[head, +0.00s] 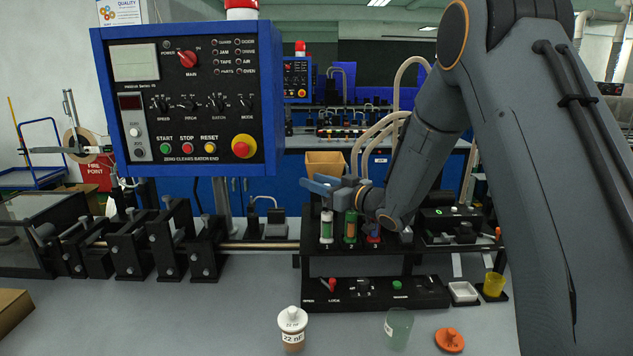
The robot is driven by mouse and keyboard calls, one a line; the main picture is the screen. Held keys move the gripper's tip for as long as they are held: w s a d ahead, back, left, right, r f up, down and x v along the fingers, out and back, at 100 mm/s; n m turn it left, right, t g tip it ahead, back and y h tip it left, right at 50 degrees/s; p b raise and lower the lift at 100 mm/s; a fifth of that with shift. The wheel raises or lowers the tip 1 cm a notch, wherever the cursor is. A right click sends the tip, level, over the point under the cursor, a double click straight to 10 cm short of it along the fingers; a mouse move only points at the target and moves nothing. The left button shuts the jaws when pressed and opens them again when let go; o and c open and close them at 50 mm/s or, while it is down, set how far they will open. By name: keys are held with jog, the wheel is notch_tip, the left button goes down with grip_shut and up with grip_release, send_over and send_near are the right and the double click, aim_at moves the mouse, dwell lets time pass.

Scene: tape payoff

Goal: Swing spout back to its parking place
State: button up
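My gripper (330,189) is above the black dispenser stand (345,234), over the left and middle numbered positions. Its blue-grey fingers point left. From this angle I cannot tell whether they are open or shut, or whether anything is between them. I cannot pick out the spout with certainty; my gripper and wrist cover part of the area above the stand. A thin dark bent tube (266,200) stands on a block left of the stand. Tubes with green parts stand at position 1 (327,227) and position 2 (350,227). A blue and red part (374,232) is at position 3, partly hidden by my wrist.
A blue control box (188,100) hangs at upper left. Black roller blocks (165,240) line the left bench. A lidded jar (292,328), a clear greenish cup (398,328) and an orange lid (450,340) stand in front. A yellow cup (494,284) stands right. Pale hoses (378,135) rise behind my wrist.

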grip_shut()
